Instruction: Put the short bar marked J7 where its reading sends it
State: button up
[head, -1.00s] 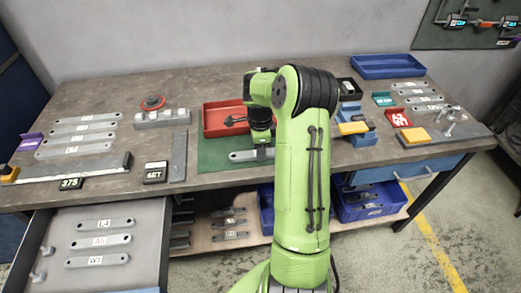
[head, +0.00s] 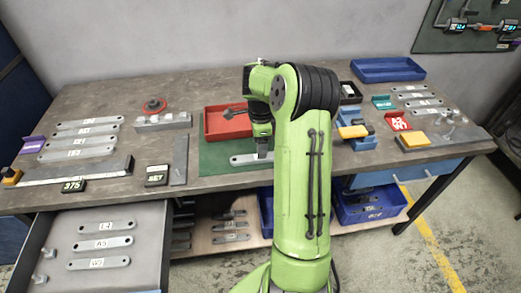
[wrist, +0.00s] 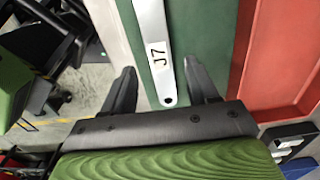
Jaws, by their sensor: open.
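The short bar marked J7 (wrist: 150,35) is a flat grey metal bar with a hole near its end. It lies on the green mat (wrist: 205,20); in the head view the bar (head: 241,159) is partly hidden behind my gripper. My gripper (wrist: 160,75) is open, with one finger on each side of the bar's labelled end in the wrist view. I see no clear contact. In the head view my gripper (head: 263,153) points down over the mat, and my arm hides part of the bench.
A red tray (head: 207,128) stands behind the mat. Labelled bars (head: 80,143) lie at left beside a long metal rule (head: 75,173) and a display reading 375 (head: 72,186). An open drawer (head: 60,225) holds bars. Blue bins (head: 370,217) sit below; a blue tray (head: 388,68) is back right.

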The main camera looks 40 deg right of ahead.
notch_tip(320, 180, up, 8)
jog(key=p, duration=0.2)
jog(key=s+a+r+n+t+h, duration=0.1)
jog(key=s+a+r+n, duration=0.2)
jog(key=a+r+n, duration=0.3)
jog(key=s+a+r+n+t+h, duration=0.15)
jog(key=a+r+n, duration=0.3)
jog(key=a, duration=0.45)
jog(key=s+a+n+t+y, duration=0.2)
jog(key=s+a+n+t, duration=0.1)
jog(key=s+a+n, duration=0.8)
jog(key=s+n, duration=0.3)
jog(key=s, duration=0.1)
jog(key=shift+f, duration=0.3)
jog(key=shift+d+r+y+p, duration=0.1)
jog(key=shift+r+y+p, duration=0.15)
jog(key=shift+r+p, duration=0.4)
